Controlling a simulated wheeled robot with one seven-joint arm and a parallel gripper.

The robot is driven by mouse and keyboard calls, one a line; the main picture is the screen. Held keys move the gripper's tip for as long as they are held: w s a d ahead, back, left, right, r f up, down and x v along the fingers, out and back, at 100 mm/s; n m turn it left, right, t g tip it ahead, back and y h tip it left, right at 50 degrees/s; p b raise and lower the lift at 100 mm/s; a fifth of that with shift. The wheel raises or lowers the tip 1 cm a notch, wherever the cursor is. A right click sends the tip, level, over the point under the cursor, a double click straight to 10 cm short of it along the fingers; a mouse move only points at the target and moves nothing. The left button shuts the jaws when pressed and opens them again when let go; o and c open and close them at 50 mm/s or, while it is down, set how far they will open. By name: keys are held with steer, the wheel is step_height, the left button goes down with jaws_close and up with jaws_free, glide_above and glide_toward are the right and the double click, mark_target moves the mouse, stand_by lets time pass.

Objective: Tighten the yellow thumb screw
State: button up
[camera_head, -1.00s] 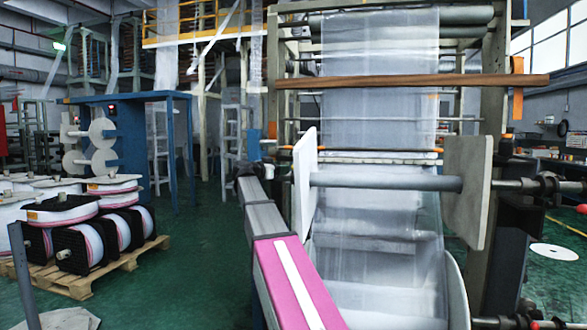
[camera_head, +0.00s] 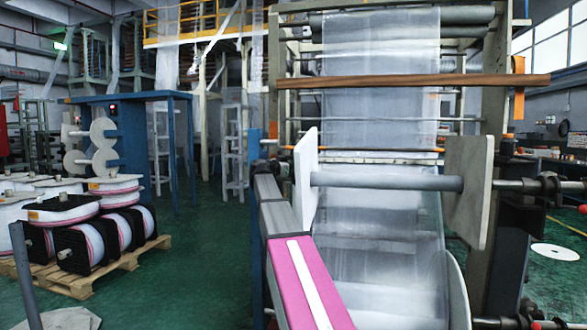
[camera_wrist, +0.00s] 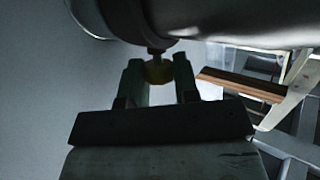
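The yellow thumb screw (camera_wrist: 158,73) shows in the wrist view, under a dark rounded part (camera_wrist: 155,42) that it hangs from on a short stem. My gripper (camera_wrist: 159,77) has one finger on each side of the screw, with the fingertips level with it. Little or no gap shows between the fingers and the screw, and I cannot tell whether they press on it. In the head view neither the screw nor my gripper can be made out; only my pink and grey arm shows there.
In the head view a grey roller (camera_head: 385,182) sits between two pale side plates, with clear film (camera_head: 375,240) behind and below it. A brown bar (camera_head: 410,81) crosses above. Reels (camera_head: 65,209) stand on a pallet (camera_head: 75,285) at left. Green floor (camera_head: 200,250) between is free.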

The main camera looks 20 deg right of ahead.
steer(key=shift+w+m+g, duration=0.25)
steer(key=shift+m+g, duration=0.95)
steer(key=shift+g, duration=0.2)
steer(key=m+g, duration=0.2)
steer(key=g, duration=0.1)
steer(key=shift+m, duration=0.3)
steer(key=shift+s+m+g, duration=0.2)
steer(key=shift+m+g, duration=0.1)
steer(key=o, duration=0.9)
steer(key=shift+a, duration=0.1)
steer(key=a+r, duration=0.1)
steer(key=a, duration=0.9)
steer(key=shift+w+a+r, duration=0.15)
steer(key=shift+a, duration=0.1)
